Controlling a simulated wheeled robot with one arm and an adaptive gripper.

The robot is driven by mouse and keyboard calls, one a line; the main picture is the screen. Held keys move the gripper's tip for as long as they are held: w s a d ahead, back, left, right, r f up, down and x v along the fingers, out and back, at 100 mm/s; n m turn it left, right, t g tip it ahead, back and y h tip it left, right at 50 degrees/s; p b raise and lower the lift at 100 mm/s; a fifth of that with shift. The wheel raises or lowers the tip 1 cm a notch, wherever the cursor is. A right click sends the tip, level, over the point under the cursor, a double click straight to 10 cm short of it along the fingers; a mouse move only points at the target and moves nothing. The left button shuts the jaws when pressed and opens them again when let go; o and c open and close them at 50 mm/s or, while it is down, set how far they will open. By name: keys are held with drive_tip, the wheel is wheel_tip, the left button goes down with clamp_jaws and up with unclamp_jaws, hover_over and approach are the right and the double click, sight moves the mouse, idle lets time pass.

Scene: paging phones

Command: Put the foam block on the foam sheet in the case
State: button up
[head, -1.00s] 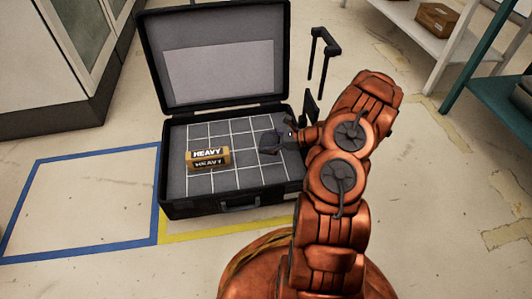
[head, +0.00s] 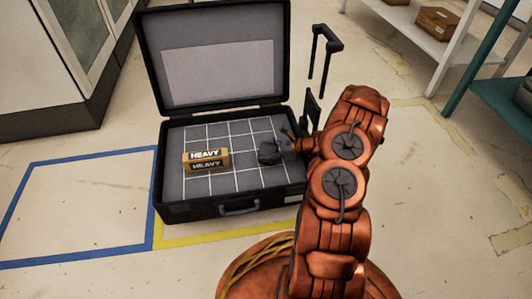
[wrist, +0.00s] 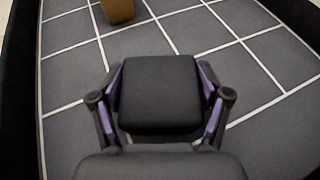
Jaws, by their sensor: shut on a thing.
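A dark foam block (wrist: 158,92) sits between the two fingers of my gripper (wrist: 165,110) in the wrist view, with a finger against each side. My gripper is shut on it. In the head view the block (head: 269,152) is at the right part of the open case (head: 238,207), over the grey foam sheet (head: 225,179) with its white grid lines. I cannot tell whether the block touches the sheet or hangs just above it. My gripper (head: 277,150) reaches in from the right and is partly hidden by the dark block.
A brown box marked HEAVY (head: 205,160) lies on the left of the sheet; its corner shows in the wrist view (wrist: 117,11). The case lid (head: 215,60) stands open behind. A black handle (head: 325,45) stands right of the lid. Shelves (head: 410,25) are at right.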

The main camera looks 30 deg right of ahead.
sight(273, 150)
drive_tip(key=shift+f, duration=0.1)
drive_tip(key=o, duration=0.9)
drive_tip(key=shift+s+d+r, duration=0.1)
drive_tip(key=shift+d+r, duration=0.05)
drive_tip(key=shift+r, duration=0.1)
drive_tip(key=p+v, duration=0.3)
drive_tip(key=v, duration=0.3)
drive_tip(key=shift+s+d+r+p, duration=0.1)
drive_tip(key=shift+s+d+p, duration=0.25)
drive_tip(key=shift+s+d, duration=0.1)
drive_tip(key=shift+a, duration=0.1)
